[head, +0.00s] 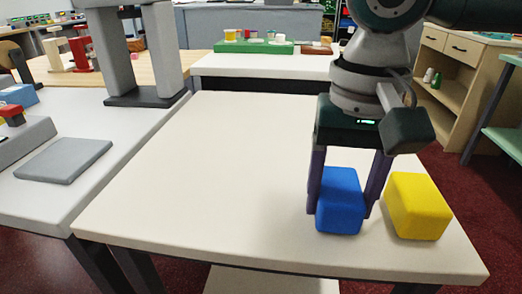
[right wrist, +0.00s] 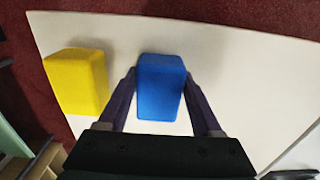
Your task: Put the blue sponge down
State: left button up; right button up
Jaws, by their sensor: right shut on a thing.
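The blue sponge (head: 340,203) is a rounded block between the two purple fingers of my right gripper (head: 341,208), near the front right of the white table (head: 200,180). The right gripper points down and is shut on the sponge. Whether the sponge's underside touches the tabletop is hard to tell. In the right wrist view the blue sponge (right wrist: 160,88) sits between the finger ends (right wrist: 160,90). A yellow sponge (head: 417,206) lies on the table just right of the gripper, and it also shows in the right wrist view (right wrist: 76,82). My left gripper is not in view.
The table's left and middle are clear. A grey counter (head: 85,115) with a flat grey pad (head: 64,160) stands at the left. A green tray (head: 254,47) with small items sits on a table behind. A wooden shelf (head: 452,75) stands at the right.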

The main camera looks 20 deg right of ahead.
aim_at(341, 191)
jog(key=o, duration=1.5)
jog(key=shift+c, duration=0.2)
notch_tip(341, 191, up, 12)
jog(key=p, duration=0.4)
jog(key=s+a+f+n+t+y, duration=0.1)
jog(key=s+a+f+n+y, duration=0.1)
jog(key=s+a+f+n, duration=0.3)
jog(key=s+a+f+n+t+y, duration=0.1)
jog(key=a+f+n+t+y, duration=0.2)
jog(key=a, duration=0.5)
jog(key=s+d+f+h, duration=0.4)
jog(key=s+d, duration=0.4)
jog(key=d, duration=0.2)
jog(key=shift+s+d+f+h, duration=0.35)
jog(key=shift+f+h, duration=0.05)
jog(key=shift+f, duration=0.05)
jog(key=shift+r, duration=0.1)
